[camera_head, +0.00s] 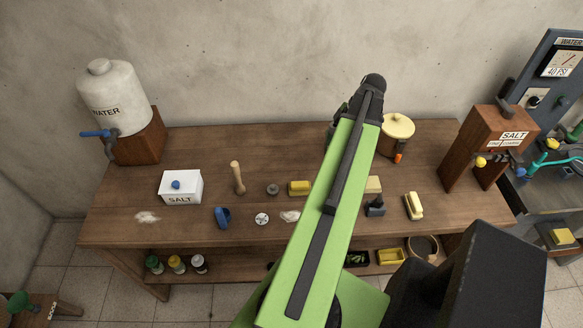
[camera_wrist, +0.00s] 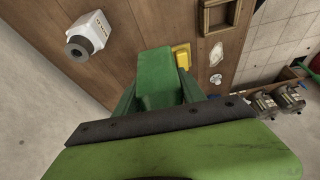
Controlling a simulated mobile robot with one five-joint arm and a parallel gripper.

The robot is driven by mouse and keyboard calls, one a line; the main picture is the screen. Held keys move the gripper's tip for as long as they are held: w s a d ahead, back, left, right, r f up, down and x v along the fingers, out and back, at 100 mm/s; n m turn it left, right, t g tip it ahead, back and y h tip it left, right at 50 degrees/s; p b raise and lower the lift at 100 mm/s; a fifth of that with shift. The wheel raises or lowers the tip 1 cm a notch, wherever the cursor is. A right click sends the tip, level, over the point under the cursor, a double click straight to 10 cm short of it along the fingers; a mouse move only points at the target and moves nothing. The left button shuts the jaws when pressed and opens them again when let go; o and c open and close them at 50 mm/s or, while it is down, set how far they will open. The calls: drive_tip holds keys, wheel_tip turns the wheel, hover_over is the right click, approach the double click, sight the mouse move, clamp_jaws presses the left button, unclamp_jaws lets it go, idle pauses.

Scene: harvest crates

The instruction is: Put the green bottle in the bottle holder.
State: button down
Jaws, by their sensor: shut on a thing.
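My gripper (camera_wrist: 159,95) is in the wrist view, its fingers closed on a dark green, block-like thing (camera_wrist: 157,72). I see only its near face and cannot tell whether it is the green bottle. In the head view my arm reaches up over the table and hides the gripper's tips. A small bottle with a green top (camera_head: 153,264) stands on the lower shelf at the left, beside a yellow-topped one (camera_head: 176,264) and a white-topped one (camera_head: 198,263). I cannot make out which thing is the bottle holder.
The wooden table (camera_head: 130,215) holds a white salt box (camera_head: 181,187), a pestle (camera_head: 237,178), a yellow-lidded pot (camera_head: 397,135) and several small items. The table's left front is fairly clear.

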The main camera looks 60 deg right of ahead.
drive_tip(key=w+a+f+b, duration=0.1)
drive_tip(key=w+f+b, duration=0.2)
drive_tip(key=w+a+f+b, duration=0.1)
drive_tip(key=w+f+b, duration=0.2)
drive_tip(key=w, duration=0.1)
drive_tip(key=w+a+f+b, duration=0.1)
drive_tip(key=w+f+b, duration=0.2)
drive_tip(key=f+b, duration=0.1)
drive_tip(key=shift+w+a, duration=0.2)
drive_tip(key=shift+a, duration=0.1)
drive_tip(key=shift+w, duration=0.3)
drive_tip(key=b, duration=0.4)
hover_over(299, 171)
wheel_tip(299, 171, down, 4)
drive_tip(key=shift+w+f, duration=0.1)
drive_tip(key=shift+f, duration=0.05)
drive_tip(key=shift+r, duration=0.2)
drive_tip(key=shift+f, duration=0.1)
drive_tip(key=c, duration=0.7)
unclamp_jaws()
